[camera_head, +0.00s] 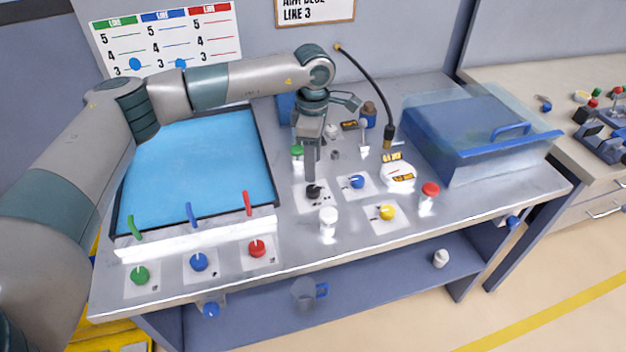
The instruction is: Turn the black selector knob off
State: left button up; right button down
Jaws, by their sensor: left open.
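The black selector knob (314,191) sits on a white plate on the grey bench top, at the front middle. My left gripper (311,177) reaches over the bench from the left and points down, its fingertips just above or beside the black knob. It is open; one finger hides most of the other, and I cannot tell whether it touches the knob. My right gripper is not in view.
A blue knob (357,182) and a yellow knob (387,212) stand to the right, with a white cylinder (328,219) in front. A red-topped post (429,193) is further right. A blue-lidded clear box (480,125) stands behind. A blue tray panel (195,165) lies left.

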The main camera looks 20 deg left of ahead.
aim_at(313, 188)
pick_arm(q)
notch_tip(313, 188, down, 7)
jog(key=shift+r+p, duration=0.15)
jog(key=shift+p, duration=0.9)
jog(key=shift+f, duration=0.8)
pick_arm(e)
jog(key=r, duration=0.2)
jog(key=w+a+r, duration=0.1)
pick_arm(q)
jog(key=c, duration=1)
jog(key=shift+c, duration=0.2)
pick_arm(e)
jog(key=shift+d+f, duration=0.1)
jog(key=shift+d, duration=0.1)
